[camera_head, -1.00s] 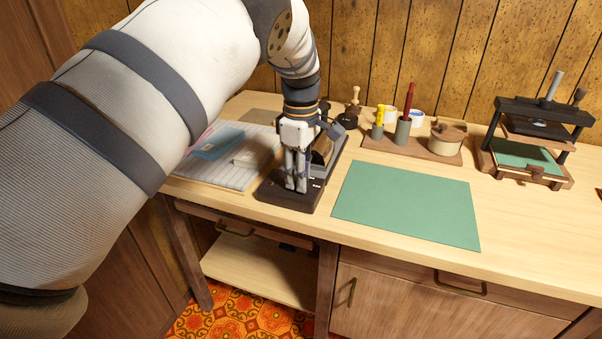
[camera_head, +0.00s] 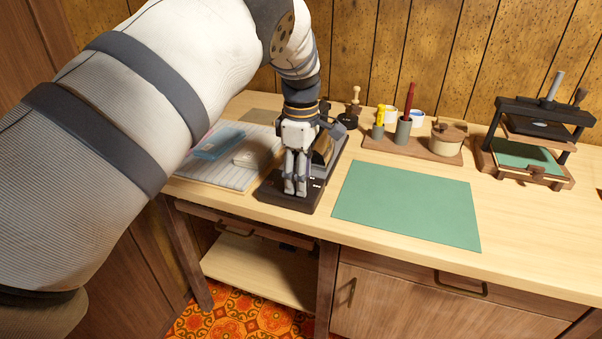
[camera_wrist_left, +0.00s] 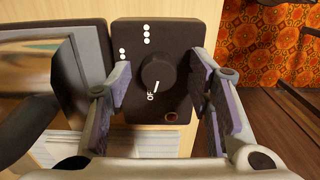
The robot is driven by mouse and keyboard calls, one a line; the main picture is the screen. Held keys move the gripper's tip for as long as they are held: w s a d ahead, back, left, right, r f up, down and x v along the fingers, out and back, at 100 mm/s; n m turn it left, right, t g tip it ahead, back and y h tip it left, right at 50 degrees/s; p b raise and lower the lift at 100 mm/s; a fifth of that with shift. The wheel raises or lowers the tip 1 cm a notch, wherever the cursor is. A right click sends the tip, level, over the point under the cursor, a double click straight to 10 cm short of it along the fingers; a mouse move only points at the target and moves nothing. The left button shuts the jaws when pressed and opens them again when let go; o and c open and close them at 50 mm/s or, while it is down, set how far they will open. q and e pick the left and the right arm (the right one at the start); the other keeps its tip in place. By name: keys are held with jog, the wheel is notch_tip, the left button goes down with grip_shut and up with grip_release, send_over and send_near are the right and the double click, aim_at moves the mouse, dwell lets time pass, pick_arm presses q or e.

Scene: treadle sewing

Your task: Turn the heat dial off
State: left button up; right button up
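The round black heat dial (camera_wrist_left: 158,74) sits on a dark control box (camera_wrist_left: 185,38) in the left wrist view. A white mark is on the dial's lower edge, close to partly visible letters "OF". My left gripper (camera_wrist_left: 159,86) has a finger on each side of the dial, with gaps between pads and dial. It is open. In the head view my left gripper (camera_head: 295,192) points down over the dark base of the machine (camera_head: 276,190), hiding the dial there. My right gripper is not in view.
A small red lamp (camera_wrist_left: 171,117) sits near the box's edge. A green mat (camera_head: 408,205) lies to the right. A striped pad (camera_head: 215,176) with a blue item lies to the left. A tool rack (camera_head: 400,148) and a press (camera_head: 535,140) stand behind.

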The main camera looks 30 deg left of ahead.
pick_arm(q)
jog(key=shift+r, duration=0.1)
notch_tip(320, 180, up, 12)
dwell(0.4)
dwell(0.3)
